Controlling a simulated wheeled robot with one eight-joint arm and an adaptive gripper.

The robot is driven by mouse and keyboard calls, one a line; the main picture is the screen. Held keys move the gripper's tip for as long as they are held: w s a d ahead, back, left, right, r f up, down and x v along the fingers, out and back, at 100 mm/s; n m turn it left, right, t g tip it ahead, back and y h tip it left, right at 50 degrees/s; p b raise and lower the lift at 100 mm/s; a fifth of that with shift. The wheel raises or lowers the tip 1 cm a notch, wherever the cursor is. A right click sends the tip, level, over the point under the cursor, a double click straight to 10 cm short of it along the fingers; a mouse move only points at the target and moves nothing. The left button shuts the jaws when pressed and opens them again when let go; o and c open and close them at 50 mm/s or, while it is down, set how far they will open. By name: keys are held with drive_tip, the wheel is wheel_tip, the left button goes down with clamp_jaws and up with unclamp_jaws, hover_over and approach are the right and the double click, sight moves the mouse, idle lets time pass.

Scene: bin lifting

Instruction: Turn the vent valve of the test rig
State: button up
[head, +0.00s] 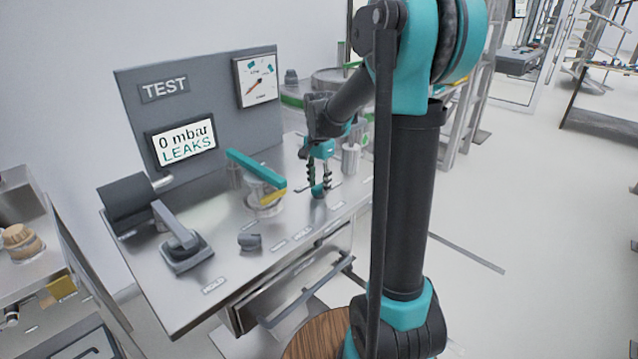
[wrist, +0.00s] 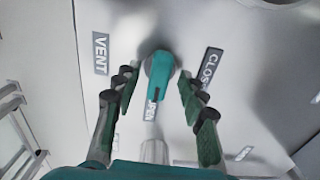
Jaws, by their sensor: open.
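The vent valve (wrist: 159,72) is a small teal handle on a round base, on the steel top of the test rig (head: 215,215). In the wrist view it lies between the fingers of my open gripper (wrist: 158,92), with a visible gap on both sides. A VENT label (wrist: 100,54) is to its left and a label starting CLOS (wrist: 210,70) to its right. Another label under the handle is partly covered. In the head view my gripper (head: 319,176) points down over the valve (head: 318,191), near the rig's front edge. Contact cannot be told.
The grey back panel (head: 215,97) carries a dial (head: 257,78) and a screen (head: 186,140) reading "0 mbar LEAKS". A teal bar (head: 256,168), a grey lever (head: 176,226) and a dark knob (head: 250,242) stand left of my gripper. A metal cylinder (head: 351,158) stands close on the right.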

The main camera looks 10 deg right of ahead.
sight(319, 186)
drive_tip(key=shift+r, duration=0.1)
wheel_tip(319, 186, up, 12)
idle(0.5)
drive_tip(key=shift+s, duration=0.1)
